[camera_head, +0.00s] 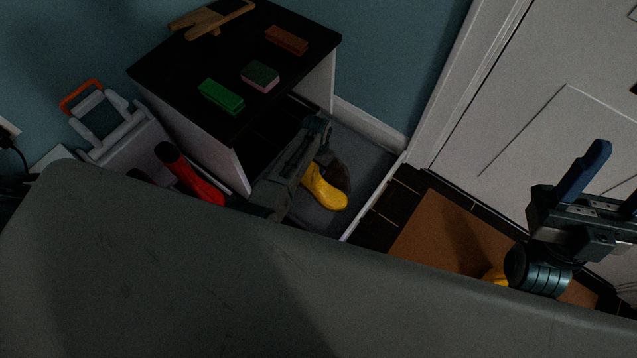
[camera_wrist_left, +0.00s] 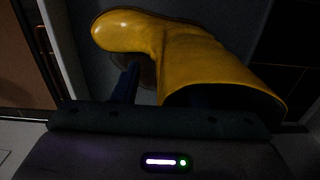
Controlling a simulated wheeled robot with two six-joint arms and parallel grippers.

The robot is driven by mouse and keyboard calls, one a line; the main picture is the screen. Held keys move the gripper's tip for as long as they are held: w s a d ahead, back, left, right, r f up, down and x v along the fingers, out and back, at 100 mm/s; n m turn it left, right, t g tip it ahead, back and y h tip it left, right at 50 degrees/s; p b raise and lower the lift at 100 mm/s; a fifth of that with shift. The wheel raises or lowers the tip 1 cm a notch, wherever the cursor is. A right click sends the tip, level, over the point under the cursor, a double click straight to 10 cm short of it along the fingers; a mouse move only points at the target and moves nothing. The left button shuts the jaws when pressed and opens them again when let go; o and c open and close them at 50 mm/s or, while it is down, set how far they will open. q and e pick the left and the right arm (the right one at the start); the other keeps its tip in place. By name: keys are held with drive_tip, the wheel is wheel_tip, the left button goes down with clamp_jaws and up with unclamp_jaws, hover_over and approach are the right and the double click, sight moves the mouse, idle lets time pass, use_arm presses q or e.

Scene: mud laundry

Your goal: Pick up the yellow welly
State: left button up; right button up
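The yellow welly (camera_head: 325,190) lies on the grey floor by the open front of the dark-topped cabinet. In the left wrist view the yellow welly (camera_wrist_left: 195,55) lies across the top, toe to the left and dark shaft opening toward me. My left gripper (camera_wrist_left: 163,92) is right at it, fingers apart. One finger shows below the foot; the other is at the shaft opening, and I cannot tell whether it is inside. In the head view my left arm hides part of the welly. My right gripper (camera_head: 606,180) is raised at the right, open and empty.
A brown-black boot (camera_head: 341,174) is beside the welly. Another yellow item (camera_head: 494,275) is partly hidden on the brown mat (camera_head: 440,232). A white door is at the right.

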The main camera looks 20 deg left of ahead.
use_arm(q)
clamp_jaws()
idle(1.4)
